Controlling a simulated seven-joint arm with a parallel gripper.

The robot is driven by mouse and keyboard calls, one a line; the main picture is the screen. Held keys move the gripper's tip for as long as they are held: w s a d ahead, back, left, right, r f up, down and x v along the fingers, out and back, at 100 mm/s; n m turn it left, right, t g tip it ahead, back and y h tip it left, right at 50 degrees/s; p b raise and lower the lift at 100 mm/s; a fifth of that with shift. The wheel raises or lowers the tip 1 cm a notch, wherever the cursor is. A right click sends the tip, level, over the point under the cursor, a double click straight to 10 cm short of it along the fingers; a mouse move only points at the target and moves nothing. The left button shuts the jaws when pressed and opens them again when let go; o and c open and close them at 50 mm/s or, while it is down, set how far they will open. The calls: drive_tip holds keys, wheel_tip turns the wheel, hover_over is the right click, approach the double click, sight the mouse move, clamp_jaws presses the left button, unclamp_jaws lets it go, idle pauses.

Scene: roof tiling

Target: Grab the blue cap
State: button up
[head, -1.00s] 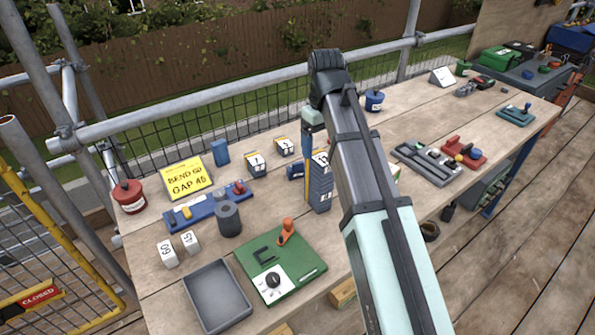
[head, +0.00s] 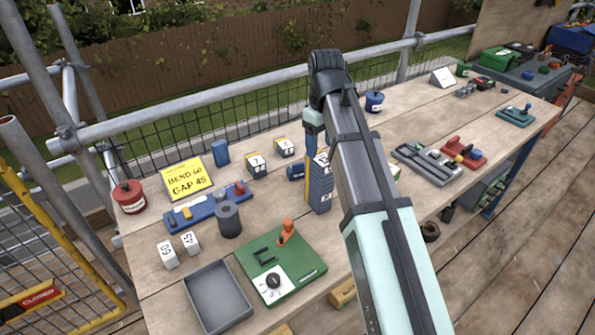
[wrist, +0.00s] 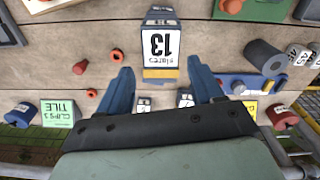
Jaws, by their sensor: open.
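Several blue things are in view, and I cannot tell for sure which is the blue cap. A round blue pot (head: 374,101) stands near the back rail, right of my arm; it appears at the left in the wrist view (wrist: 20,115). A small dark blue cylinder (head: 296,171) lies beside a blue slates box (head: 320,194). Two small blue pieces (head: 527,74) sit on the far grey bench. My gripper (wrist: 162,75) is open, blue fingers apart and empty, above the table.
A blue tray of small pieces (head: 185,219), a grey cylinder (head: 228,222), a green board with an orange knob (head: 308,275) and an empty grey tray (head: 217,297) stand left and in front. A red holder (head: 475,161) and grey tray (head: 425,165) lie right.

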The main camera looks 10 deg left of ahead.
drive_tip(key=n, duration=0.1)
drive_tip(key=w+n, duration=0.1)
drive_tip(key=n, duration=0.1)
drive_tip(key=shift+w+a+r, duration=0.1)
drive_tip(key=shift+w+a, duration=0.05)
drive_tip(key=shift+a, duration=0.1)
drive_tip(key=w+a+n, duration=0.3)
drive_tip(key=w+n, duration=0.2)
drive_tip(key=n, duration=0.5)
hover_over(297, 166)
drive_tip(key=w, duration=0.2)
wheel_tip(297, 166, down, 5)
drive_tip(key=f, duration=0.8)
drive_tip(key=shift+s+d, duration=0.1)
drive_tip(key=shift+s, duration=0.15)
drive_tip(key=shift+w+a+f, duration=0.1)
drive_tip(key=shift+a+f, duration=0.05)
drive_tip(key=shift+f, duration=1.4)
drive_tip(key=shift+a+f, duration=0.15)
drive_tip(key=shift+f, duration=1.35)
drive_tip(key=shift+c, duration=0.3)
drive_tip(key=c, duration=1)
drive_tip(key=shift+r, duration=0.15)
